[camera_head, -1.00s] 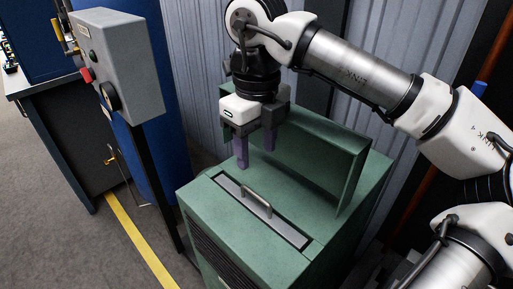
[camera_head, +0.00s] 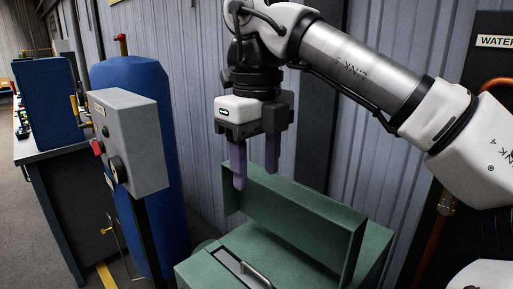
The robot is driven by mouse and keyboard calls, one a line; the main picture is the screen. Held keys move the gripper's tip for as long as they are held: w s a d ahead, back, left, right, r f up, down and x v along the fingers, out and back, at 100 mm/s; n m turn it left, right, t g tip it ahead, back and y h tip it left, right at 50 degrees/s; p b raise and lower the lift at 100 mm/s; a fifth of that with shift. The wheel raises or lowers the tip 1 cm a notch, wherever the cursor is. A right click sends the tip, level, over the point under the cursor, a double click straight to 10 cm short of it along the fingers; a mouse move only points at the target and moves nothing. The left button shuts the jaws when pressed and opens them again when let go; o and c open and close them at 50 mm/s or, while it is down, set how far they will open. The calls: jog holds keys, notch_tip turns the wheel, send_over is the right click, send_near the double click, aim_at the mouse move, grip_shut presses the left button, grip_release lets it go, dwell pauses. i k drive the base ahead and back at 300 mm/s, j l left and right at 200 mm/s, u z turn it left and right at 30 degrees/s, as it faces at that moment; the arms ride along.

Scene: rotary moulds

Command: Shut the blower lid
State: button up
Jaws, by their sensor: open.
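The blower is a green box (camera_head: 201,268) at the bottom centre, and its lower part is cut off by the picture edge. Its green lid (camera_head: 300,235) stands up from the box top, open, with its broad face towards the front left. A dark slot plate with a grey bar handle (camera_head: 256,275) lies on the box top in front of the lid. My gripper (camera_head: 256,180) points down with its two purple fingers apart and nothing between them. The fingertips overlap the upper left part of the lid in the picture; I cannot tell if they touch it.
A grey control box (camera_head: 135,140) with a red button and a dark knob stands at left on a post. A blue cylinder (camera_head: 170,190) and a workbench (camera_head: 55,155) are behind it. A corrugated wall (camera_head: 205,110) rises behind the blower. A copper pipe (camera_head: 440,220) runs at right.

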aim_at(329, 230)
jog(key=k, duration=0.9)
